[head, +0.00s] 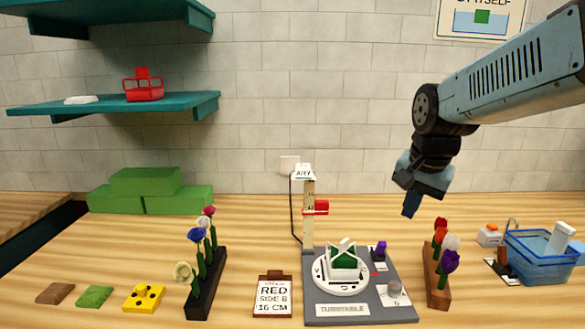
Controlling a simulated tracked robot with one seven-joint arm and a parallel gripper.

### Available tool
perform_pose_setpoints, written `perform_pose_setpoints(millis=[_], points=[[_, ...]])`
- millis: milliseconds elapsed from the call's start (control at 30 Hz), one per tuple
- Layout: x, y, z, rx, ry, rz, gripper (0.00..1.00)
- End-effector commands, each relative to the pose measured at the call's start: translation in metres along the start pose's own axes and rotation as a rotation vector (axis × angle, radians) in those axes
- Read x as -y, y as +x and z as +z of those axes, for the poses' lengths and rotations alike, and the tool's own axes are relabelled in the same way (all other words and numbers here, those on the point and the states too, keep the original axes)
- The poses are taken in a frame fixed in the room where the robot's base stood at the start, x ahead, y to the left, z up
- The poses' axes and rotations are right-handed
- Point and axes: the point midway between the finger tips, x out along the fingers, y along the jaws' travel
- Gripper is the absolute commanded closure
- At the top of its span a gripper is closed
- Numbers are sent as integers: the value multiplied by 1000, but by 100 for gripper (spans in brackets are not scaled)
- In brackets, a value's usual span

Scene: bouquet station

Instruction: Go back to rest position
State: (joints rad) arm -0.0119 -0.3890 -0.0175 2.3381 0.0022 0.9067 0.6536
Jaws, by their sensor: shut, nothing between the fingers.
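My gripper (410,205) hangs from the arm at the right, pointing down. It is in the air above the back of the table, to the left of and higher than the flowers in the brown rack. Its fingers are together and hold nothing. It touches nothing that I can see.
The turntable (395,312) stands at centre with a post and red slider. A black flower rack (205,292) and a sign (274,297) are left of it. The brown rack (437,285) and blue basin (545,262) are right. Green blocks (145,181) lie back left. Teal shelves (190,101) hang upper left.

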Motion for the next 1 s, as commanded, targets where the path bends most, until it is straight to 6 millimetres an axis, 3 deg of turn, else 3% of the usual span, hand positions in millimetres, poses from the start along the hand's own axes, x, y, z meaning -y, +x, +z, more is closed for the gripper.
perform_pose_setpoints(millis=[200,500,1000], points=[[-25,-28,32,-81,-275,-44,100],[-52,-46,67,-179,-586,-62,100],[-56,-48,76,-201,-661,-61,100]])
